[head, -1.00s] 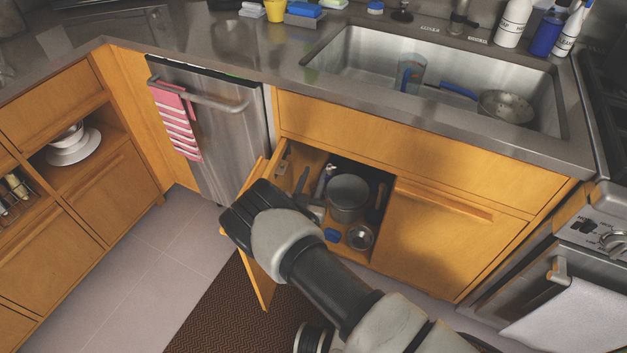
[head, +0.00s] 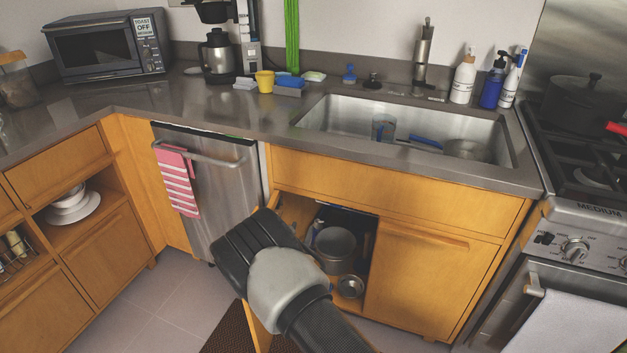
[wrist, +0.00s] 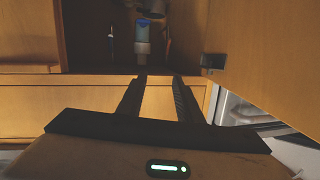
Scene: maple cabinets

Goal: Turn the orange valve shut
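I cannot make out the orange valve in either view. The open cabinet under the sink (head: 312,213) shows a grey pot (head: 335,247) and a small metal bowl (head: 350,286); my arm hides its left and lower parts. My gripper (wrist: 159,80) is in front of the opening, beside the open door (wrist: 262,60). In the wrist view its two dark fingers are apart with nothing between them. A blue-and-white object (wrist: 143,38) stands in the dark interior beyond the fingertips.
The open door (head: 257,328) is partly behind my arm. A closed door (head: 417,278) is right of the opening. The dishwasher (head: 222,185) with a striped towel (head: 176,182) is on the left, the stove (head: 578,235) on the right. The sink (head: 330,115) is above.

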